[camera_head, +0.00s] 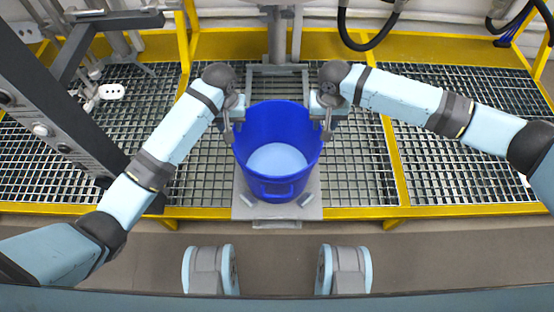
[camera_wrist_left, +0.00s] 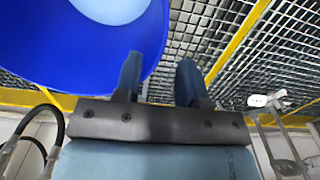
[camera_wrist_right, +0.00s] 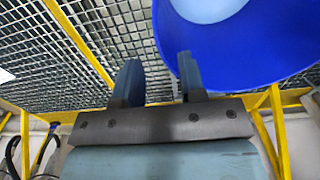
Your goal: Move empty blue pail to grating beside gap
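The blue pail (camera_head: 277,178) stands upright in the middle of the head view, with its mouth up. Its pale inner bottom (camera_head: 277,158) shows with nothing in it. My left gripper (camera_head: 228,125) is at the pail's left rim, and my right gripper (camera_head: 327,124) is at its right rim. In the left wrist view, the left fingers (camera_wrist_left: 158,80) are apart, one overlapping the pail (camera_wrist_left: 110,65). In the right wrist view, the right fingers (camera_wrist_right: 160,82) are also apart, one overlapping the pail (camera_wrist_right: 240,65). I cannot tell whether either touches the rim.
The pail is on a grey plate (camera_head: 308,211) between grating panels. Bare grating (camera_head: 355,165) lies to the right, with yellow edging (camera_head: 395,160). A dark machine frame (camera_head: 75,135) stands at left. A yellow railing (camera_head: 183,45) and hoses (camera_head: 365,45) are behind.

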